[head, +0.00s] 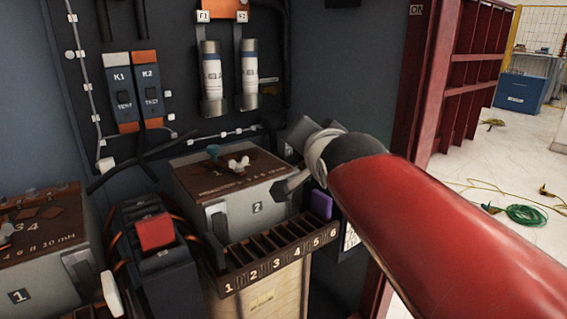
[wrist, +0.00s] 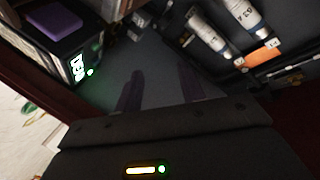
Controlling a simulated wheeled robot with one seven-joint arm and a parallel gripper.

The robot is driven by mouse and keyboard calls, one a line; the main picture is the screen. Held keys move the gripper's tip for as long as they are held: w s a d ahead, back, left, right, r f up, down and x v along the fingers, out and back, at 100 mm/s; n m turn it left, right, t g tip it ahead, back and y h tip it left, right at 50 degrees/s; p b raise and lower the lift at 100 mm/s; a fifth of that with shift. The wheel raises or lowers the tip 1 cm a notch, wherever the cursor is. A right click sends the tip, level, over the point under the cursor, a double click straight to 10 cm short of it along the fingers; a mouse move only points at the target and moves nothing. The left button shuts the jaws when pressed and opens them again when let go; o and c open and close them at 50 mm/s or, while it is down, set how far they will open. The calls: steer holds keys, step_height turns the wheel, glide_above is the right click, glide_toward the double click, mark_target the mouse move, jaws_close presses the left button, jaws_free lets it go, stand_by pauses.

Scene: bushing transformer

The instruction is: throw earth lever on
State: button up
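I cannot pick out an earth lever in either view. A small "ON" label (head: 416,10) shows at the top of the head view, beside the red post. My red arm comes in from the right in the head view and ends in front of the dark panel, where its fingertips are hidden or unclear. In the wrist view the two dark fingers of my gripper (wrist: 160,82) stand apart with nothing visible between them, over a dark surface. A lit label (wrist: 77,68) is at the left of that view; its text is not clearly readable.
Two fuses (head: 212,80) (head: 249,75) and switches K1 (head: 122,92) and K2 (head: 149,89) are on the panel. Below are box 2 (head: 255,209), a numbered rack (head: 275,267) with a purple block (head: 321,205), and a red-topped unit (head: 155,233).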

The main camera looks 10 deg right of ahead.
steer(key=shift+s+a+f+n+g, duration=0.2)
steer(key=shift+s+f+n+g, duration=0.1)
steer(key=shift+s+f, duration=0.4)
steer(key=shift+s+a+f+n+g, duration=0.2)
steer(key=shift+s+f+n+g, duration=0.1)
steer(key=shift+s+f, duration=0.35)
steer(key=shift+w, duration=0.1)
steer(key=shift+c, duration=0.5)
